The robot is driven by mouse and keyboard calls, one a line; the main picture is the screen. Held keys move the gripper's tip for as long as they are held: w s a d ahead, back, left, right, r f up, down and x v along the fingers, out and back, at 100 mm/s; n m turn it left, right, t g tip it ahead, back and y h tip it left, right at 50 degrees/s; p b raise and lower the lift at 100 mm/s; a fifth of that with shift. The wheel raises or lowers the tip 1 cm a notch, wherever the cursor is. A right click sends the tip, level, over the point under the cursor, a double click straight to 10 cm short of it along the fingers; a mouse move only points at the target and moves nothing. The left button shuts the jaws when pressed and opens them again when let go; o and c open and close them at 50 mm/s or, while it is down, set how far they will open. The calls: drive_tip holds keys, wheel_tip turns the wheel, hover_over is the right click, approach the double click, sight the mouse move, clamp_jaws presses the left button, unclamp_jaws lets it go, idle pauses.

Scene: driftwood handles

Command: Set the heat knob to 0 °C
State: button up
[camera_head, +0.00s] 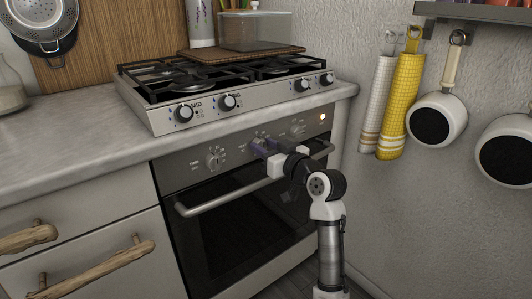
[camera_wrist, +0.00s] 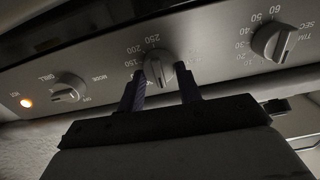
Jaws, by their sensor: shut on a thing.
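The heat knob (camera_wrist: 158,74) is the grey middle knob on the oven panel, with 150, 200 and 250 printed around it in the wrist view. Its pointer mark is not clear to me. My gripper (camera_wrist: 160,73) has one dark finger on each side of the knob and is shut on it. In the head view my gripper (camera_head: 262,145) reaches the middle of the oven's control panel, and the fingers and arm mostly hide the heat knob there.
A timer knob (camera_head: 213,160) and a mode knob (camera_head: 297,129) flank the heat knob. An orange light (camera_head: 323,117) glows at the panel's right end. The oven door handle (camera_head: 225,200) runs below, partly behind my arm.

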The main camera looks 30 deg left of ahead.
drive_tip(key=shift+n, duration=0.3)
drive_tip(key=o, duration=1)
drive_tip(key=v, duration=1.3)
drive_tip(key=shift+s+d, duration=0.1)
drive_tip(key=shift+d, duration=0.25)
